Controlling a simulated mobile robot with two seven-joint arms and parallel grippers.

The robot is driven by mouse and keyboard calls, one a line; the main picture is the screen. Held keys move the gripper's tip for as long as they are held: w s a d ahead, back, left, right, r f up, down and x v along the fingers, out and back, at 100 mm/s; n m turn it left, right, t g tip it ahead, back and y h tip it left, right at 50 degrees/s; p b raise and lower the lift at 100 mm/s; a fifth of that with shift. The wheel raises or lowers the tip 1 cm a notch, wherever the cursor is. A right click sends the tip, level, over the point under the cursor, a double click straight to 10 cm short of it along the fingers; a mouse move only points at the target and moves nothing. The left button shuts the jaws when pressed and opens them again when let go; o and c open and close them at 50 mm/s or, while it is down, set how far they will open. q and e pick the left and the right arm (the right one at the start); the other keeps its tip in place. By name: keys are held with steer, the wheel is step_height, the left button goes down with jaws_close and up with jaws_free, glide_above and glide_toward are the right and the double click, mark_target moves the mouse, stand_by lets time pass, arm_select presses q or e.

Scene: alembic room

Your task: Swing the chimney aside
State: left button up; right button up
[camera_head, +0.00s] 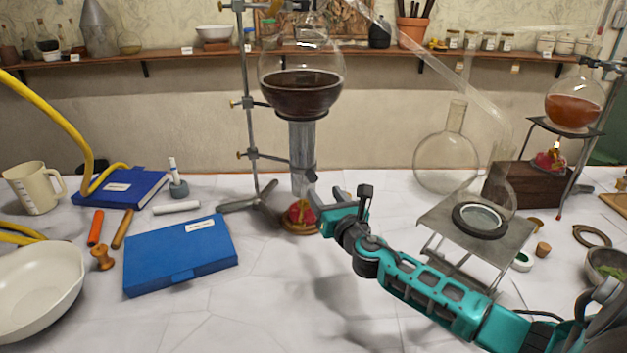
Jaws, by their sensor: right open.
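The chimney (302,152) is a grey metal tube standing upright below a round glass flask (302,92) of dark brown liquid. The flask is held at a metal stand (248,120). A small red burner (300,215) sits on the table below the chimney. My right gripper (338,187) is open, just right of the chimney's lower end and close to the burner. I cannot tell whether a finger touches the chimney. My left gripper is not in view.
A metal tripod table (470,228) stands to the right, beside my right forearm, with an empty flask (447,150) behind it. A blue case (180,256) and a white bowl (38,290) lie to the left. The front middle of the table is clear.

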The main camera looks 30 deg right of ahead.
mark_target(314, 179)
steer(key=b+x, duration=0.1)
steer(key=x, duration=0.7)
jaws_close()
stand_by(0.5)
